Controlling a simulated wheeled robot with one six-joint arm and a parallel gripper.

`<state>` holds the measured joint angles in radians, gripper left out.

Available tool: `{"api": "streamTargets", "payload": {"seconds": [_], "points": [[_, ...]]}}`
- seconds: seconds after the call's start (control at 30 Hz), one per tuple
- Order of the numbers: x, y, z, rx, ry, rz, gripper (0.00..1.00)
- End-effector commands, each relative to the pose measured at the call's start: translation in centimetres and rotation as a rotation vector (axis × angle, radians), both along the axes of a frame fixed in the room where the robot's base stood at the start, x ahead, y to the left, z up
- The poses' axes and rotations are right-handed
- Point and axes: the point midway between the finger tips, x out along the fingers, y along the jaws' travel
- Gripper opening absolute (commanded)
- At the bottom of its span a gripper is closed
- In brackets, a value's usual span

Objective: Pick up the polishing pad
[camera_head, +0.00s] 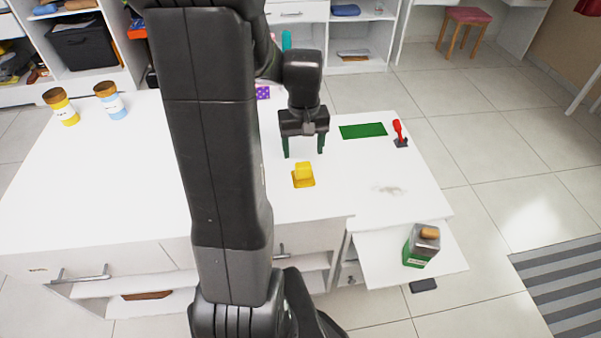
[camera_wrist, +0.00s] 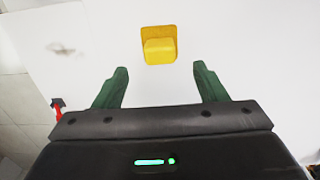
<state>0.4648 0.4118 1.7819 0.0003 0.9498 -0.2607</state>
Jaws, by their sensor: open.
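A yellow block on a flat yellow base, which looks like the polishing pad (camera_head: 303,173), lies on the white table top. It also shows in the wrist view (camera_wrist: 159,48), at the top centre, ahead of the fingertips and roughly midway between them. My gripper (camera_head: 304,152) has green fingers pointing down and stands above the table, behind the pad in the head view. In the wrist view my gripper (camera_wrist: 160,78) is open with nothing between its fingers. The pad is apart from both fingers.
A green mat (camera_head: 363,130) and a red-handled tool (camera_head: 399,133) lie right of my gripper. A greyish smudge (camera_head: 390,189) marks the table (camera_head: 100,190). Two jars (camera_head: 62,106) stand at the far left. A green-labelled container (camera_head: 421,246) stands on the lower right shelf.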

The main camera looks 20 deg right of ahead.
Motion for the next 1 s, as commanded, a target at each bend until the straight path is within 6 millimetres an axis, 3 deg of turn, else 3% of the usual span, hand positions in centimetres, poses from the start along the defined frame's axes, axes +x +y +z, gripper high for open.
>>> {"api": "streamTargets", "payload": {"seconds": [0.1,0.33,0.6,0.93,1.0], "points": [[0.0,0.0,-1.8,0.0,0.001,0.0,0.65],[0.0,0.0,-3.3,0.0,0.002,-0.001,0.65],[0.2,-0.1,-7.0,0.0,0.002,-0.001,0.65],[0.2,-0.1,-7.7,-0.001,-0.001,-0.001,0.65],[0.2,-0.1,-7.7,-0.001,-0.002,-0.001,0.54]]}}
